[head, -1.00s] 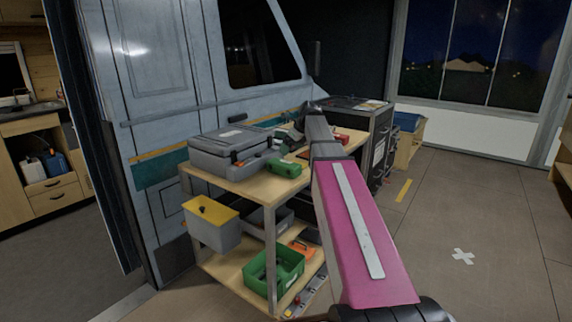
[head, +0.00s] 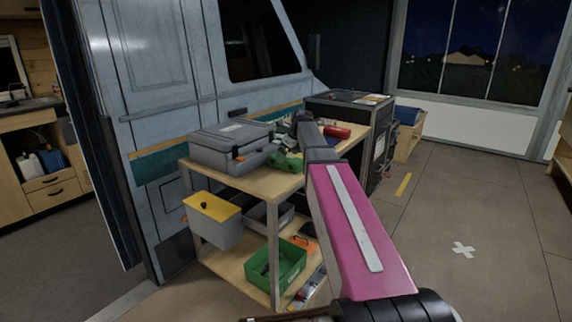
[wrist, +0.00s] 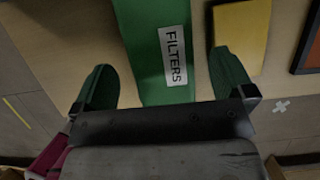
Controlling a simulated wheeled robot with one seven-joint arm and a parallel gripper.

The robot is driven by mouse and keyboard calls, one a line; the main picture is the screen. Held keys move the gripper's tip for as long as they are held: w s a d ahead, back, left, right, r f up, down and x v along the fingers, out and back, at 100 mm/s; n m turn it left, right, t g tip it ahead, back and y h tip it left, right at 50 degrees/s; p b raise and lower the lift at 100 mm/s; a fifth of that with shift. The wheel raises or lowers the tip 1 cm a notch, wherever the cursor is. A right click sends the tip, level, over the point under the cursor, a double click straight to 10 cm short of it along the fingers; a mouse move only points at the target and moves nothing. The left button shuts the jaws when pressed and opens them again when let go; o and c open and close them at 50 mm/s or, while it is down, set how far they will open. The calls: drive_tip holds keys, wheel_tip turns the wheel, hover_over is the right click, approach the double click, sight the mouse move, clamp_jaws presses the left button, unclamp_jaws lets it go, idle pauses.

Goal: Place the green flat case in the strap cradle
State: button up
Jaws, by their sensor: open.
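The green flat case (wrist: 178,32) has a white label reading "FILTERS" and runs from the top of the wrist view down between my fingers. My gripper (wrist: 163,62) is open, with one finger on each side of the case and gaps visible on both sides. I cannot tell how far below the fingertips the case lies. In the head view, a green object (head: 288,163), probably this case, shows on the cart's top beside the grey toolbox, partly behind my arm. I cannot make out the strap cradle in either view.
The wooden cart (head: 252,186) stands against the van and carries a grey toolbox (head: 228,148) and a red item (head: 337,132). A yellow-lidded bin (head: 213,222) and a green crate (head: 290,262) are lower down. A yellow item (wrist: 240,38) lies right of my gripper. Floor on the right is clear.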

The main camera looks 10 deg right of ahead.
drive_tip(key=shift+x, duration=1.45)
drive_tip(key=shift+r, duration=0.1)
drive_tip(key=c, duration=1.3)
